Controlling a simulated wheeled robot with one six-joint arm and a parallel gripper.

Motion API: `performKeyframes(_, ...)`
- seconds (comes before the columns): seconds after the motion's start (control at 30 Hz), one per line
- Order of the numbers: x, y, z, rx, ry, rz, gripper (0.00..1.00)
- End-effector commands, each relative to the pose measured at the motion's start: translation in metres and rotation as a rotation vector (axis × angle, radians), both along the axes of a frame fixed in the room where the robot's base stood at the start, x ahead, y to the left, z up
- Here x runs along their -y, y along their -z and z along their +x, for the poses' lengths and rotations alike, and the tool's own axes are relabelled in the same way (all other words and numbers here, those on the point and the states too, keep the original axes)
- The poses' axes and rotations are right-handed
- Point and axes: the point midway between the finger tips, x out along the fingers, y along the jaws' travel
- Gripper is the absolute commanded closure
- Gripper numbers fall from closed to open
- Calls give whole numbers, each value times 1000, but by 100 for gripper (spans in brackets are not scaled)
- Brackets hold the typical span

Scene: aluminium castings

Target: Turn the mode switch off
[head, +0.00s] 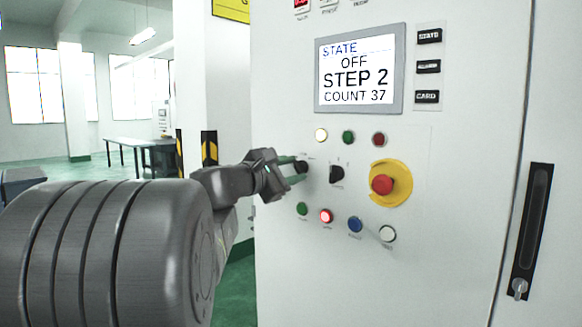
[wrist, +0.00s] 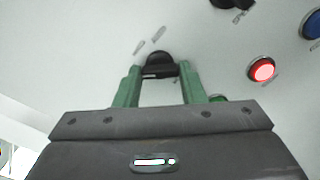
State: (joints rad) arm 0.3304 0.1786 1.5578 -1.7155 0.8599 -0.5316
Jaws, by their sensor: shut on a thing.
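A cabinet panel (head: 440,220) carries two black rotary switches side by side. The left black switch (head: 302,166) is between my gripper's green fingers; in the wrist view it (wrist: 158,60) sits between the fingertips. My gripper (head: 297,171) is shut on it, coming from the left. The right black switch (head: 336,175) is free; part of it (wrist: 230,3) shows at the top of the wrist view. The labels are too small to read, so which one is the mode switch cannot be told. The display (head: 360,70) reads STATE OFF, STEP 2, COUNT 37.
A red emergency stop on a yellow disc (head: 382,185) is to the right. A lit red button (head: 326,216), a green button (head: 302,208), a blue button (head: 355,224) and a white button (head: 387,234) lie below. Lamps sit above. A door handle (head: 532,230) is far right.

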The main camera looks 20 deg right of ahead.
Motion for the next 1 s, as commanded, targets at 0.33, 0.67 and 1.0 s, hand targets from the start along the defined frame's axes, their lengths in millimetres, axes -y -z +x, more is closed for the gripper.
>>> performKeyframes(0.33, 0, 2, 0, -49, -1, -18, 86)
performKeyframes(0.67, 0, 2, 0, -49, 0, -17, 60)
performKeyframes(1.0, 0, 1, 0, -47, 0, -18, 42)
